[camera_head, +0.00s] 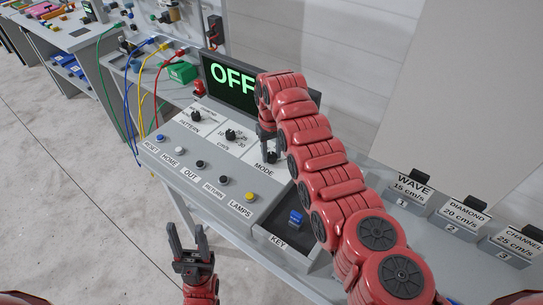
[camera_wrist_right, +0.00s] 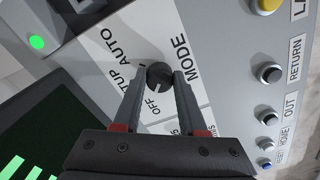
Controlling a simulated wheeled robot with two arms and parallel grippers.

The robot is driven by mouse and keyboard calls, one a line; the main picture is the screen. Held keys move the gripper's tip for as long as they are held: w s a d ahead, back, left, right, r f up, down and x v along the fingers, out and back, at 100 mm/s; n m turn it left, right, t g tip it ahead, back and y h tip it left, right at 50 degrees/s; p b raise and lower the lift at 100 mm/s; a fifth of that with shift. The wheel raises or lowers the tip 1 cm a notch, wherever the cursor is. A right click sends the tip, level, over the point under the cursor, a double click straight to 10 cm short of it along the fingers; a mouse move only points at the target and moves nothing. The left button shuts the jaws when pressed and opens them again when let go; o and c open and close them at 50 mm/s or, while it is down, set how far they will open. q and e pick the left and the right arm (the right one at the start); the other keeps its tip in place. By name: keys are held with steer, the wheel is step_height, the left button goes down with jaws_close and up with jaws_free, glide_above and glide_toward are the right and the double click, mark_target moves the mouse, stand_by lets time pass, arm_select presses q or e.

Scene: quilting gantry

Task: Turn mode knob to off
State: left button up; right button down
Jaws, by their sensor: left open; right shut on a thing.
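The mode knob (camera_wrist_right: 159,73) is a small dark round knob on the grey control panel, beside the printed words MODE, OFF and AUTO. My right gripper (camera_wrist_right: 158,80) is shut on it, with one finger on each side. In the head view my right gripper (camera_head: 270,150) reaches down to the panel from above, and its arm hides part of the panel and screen. The dark display (camera_head: 235,82) reads OFF in green letters. My left gripper (camera_head: 188,238) is open and empty, in front of the panel's near edge.
A row of buttons (camera_head: 200,164) runs along the panel's front, ending in a yellow lamps button (camera_head: 249,197). Two more knobs sit behind, including the pattern knob (camera_head: 196,115). A blue key (camera_head: 295,217) stands in a tray at right. Labelled blocks (camera_head: 411,188) stand further right.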

steer(key=shift+w+r, duration=0.1)
stand_by(0.4)
steer(key=shift+c, duration=2.3)
jaws_free()
step_height(320, 180, up, 8)
steer(key=b, duration=0.3)
step_height(320, 180, up, 8)
steer(key=r+p, duration=0.1)
steer(key=p, duration=0.6)
glide_above(272, 155)
steer(key=shift+r+p, duration=0.15)
steer(key=shift+p, duration=0.45)
